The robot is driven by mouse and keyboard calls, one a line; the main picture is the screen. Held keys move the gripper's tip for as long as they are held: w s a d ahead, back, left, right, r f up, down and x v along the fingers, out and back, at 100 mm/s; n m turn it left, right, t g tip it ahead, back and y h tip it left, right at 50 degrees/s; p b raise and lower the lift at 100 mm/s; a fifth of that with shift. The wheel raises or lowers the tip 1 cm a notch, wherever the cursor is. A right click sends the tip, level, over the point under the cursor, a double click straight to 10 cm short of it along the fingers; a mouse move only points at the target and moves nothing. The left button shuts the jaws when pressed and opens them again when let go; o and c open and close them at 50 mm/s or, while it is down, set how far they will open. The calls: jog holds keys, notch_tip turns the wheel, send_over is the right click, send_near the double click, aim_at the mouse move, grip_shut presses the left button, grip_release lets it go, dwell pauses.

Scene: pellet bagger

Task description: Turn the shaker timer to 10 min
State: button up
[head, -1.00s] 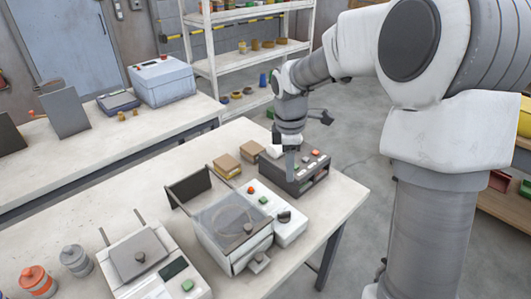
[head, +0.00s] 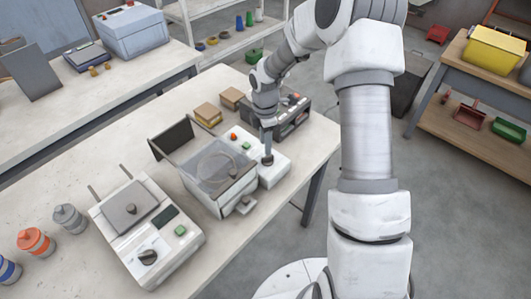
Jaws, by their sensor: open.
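The shaker (head: 205,180) stands on the near bench, with a clear lid over a round sieve. Its white control panel (head: 276,170) on the right carries a red button (head: 233,136), a green button (head: 246,145) and a dark timer knob (head: 267,161). My gripper (head: 267,153) points down at the knob, with its fingertips at or just above it. The jaws are open; I cannot tell whether they straddle or touch the knob. The knob's pointer and any scale marks are hidden or too small to read.
A dark box with buttons (head: 293,118) stands close behind my gripper. A white instrument (head: 150,230) with its own black knob (head: 148,257) stands in front left, beside several small jars. Small cardboard boxes (head: 208,114) lie behind the shaker. The bench's right edge is near.

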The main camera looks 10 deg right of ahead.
aim_at(265, 156)
notch_tip(265, 156, down, 6)
jog(key=shift+r, duration=0.1)
grip_shut()
dwell(0.4)
